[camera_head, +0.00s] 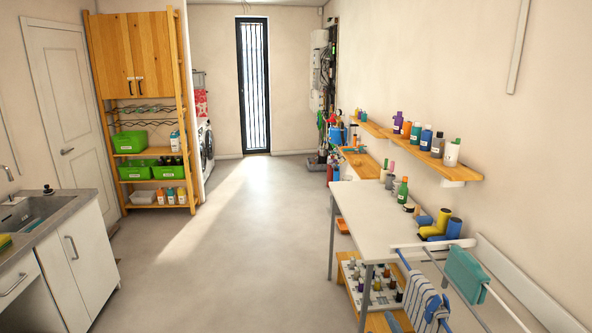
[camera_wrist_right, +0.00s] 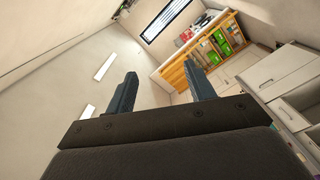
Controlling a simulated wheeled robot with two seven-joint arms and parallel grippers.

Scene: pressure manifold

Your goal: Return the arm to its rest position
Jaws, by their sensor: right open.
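My right gripper (camera_wrist_right: 160,90) shows in the right wrist view, with its two dark fingers spread apart and nothing between them. It is up in free air, and the room appears strongly tilted behind it. No arm or gripper of mine shows in the head view, and my left gripper is in neither view.
A white table (camera_head: 375,215) with bottles and boots stands at the right, beside a drying rack (camera_head: 450,245) with towels. A sink counter (camera_head: 65,220) is at the left. A wooden shelf unit (camera_head: 140,105) stands behind it. The middle floor (camera_head: 230,230) is clear.

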